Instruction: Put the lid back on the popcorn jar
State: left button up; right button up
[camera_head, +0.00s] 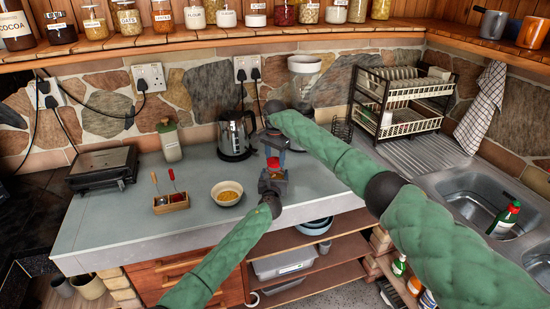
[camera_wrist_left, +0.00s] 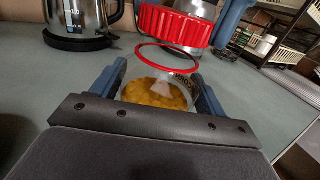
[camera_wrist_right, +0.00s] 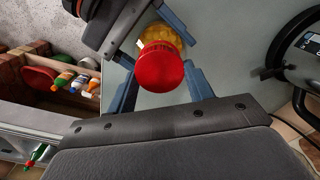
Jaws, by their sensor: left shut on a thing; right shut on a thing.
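The popcorn jar (camera_wrist_left: 157,92) is clear, with yellow kernels inside and a red ring around its open mouth. My left gripper (camera_head: 273,176) is shut around the jar over the front of the counter. The ribbed red lid (camera_wrist_right: 160,70) is held in my right gripper (camera_head: 274,146). In the left wrist view the lid (camera_wrist_left: 174,26) hangs above the jar mouth, apart from it, with a visible gap. In the right wrist view kernels in the jar (camera_wrist_right: 163,34) show beyond the lid. In the head view the grippers mostly hide jar and lid.
A kettle (camera_head: 235,135) stands close behind and left of the grippers. A bowl (camera_head: 227,193) and a wooden box with utensils (camera_head: 171,202) sit to the left. A dish rack (camera_head: 405,98) and sink (camera_head: 478,197) are at the right. The left counter front is clear.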

jog(key=shift+f, duration=0.5)
dwell(0.3)
